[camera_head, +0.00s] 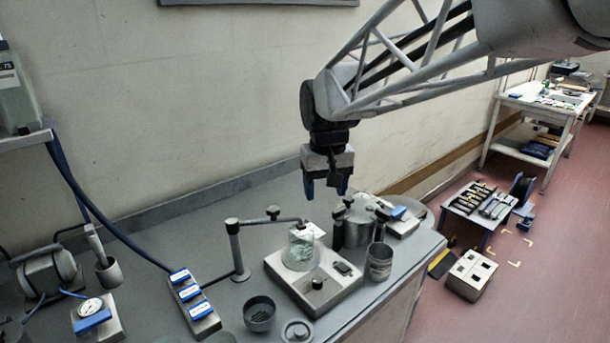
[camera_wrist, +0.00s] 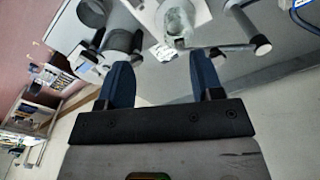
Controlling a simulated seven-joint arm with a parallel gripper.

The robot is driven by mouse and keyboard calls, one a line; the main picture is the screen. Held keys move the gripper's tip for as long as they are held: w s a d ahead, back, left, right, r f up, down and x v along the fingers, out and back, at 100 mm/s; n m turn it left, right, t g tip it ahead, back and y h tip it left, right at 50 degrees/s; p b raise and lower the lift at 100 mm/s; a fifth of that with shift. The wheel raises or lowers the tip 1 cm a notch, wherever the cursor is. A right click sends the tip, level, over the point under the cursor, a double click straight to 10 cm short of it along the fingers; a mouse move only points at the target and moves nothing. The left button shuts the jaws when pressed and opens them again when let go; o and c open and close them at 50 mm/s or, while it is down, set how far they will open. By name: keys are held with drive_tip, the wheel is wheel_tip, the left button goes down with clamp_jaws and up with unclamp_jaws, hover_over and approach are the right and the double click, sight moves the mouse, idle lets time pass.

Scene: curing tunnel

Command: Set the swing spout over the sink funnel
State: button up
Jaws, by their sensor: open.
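The swing spout (camera_head: 268,222) is a thin grey horizontal tube on an upright grey post (camera_head: 236,252), with a dark knob (camera_head: 273,212) standing up from it. Its free end lies over or beside a glass beaker (camera_head: 300,247) on a hotplate. The spout also shows in the wrist view (camera_wrist: 225,46). A dark round cup with a slotted bottom (camera_head: 259,314), which looks like the sink funnel, sits at the bench front, apart from the spout's end. My gripper (camera_head: 326,190) is open and empty, pointing down above the bench behind the beaker. Its blue fingers show in the wrist view (camera_wrist: 162,82).
The hotplate (camera_head: 330,285) fills the middle bench. A steel pot with dark clamps (camera_head: 360,222) and a metal can (camera_head: 379,263) stand to its right. A blue-labelled block (camera_head: 194,303) lies left of the post. A small lidded dish (camera_head: 297,332) is near the front edge.

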drive_tip(key=n, duration=0.2)
hover_over(273, 209)
wheel_tip(273, 209, down, 2)
drive_tip(key=shift+w+f+g, duration=0.1)
drive_tip(key=shift+f+g, duration=0.05)
drive_tip(key=shift+g, duration=0.25)
drive_tip(key=shift+f, duration=3.95)
drive_tip(key=shift+c, duration=0.3)
clamp_jaws()
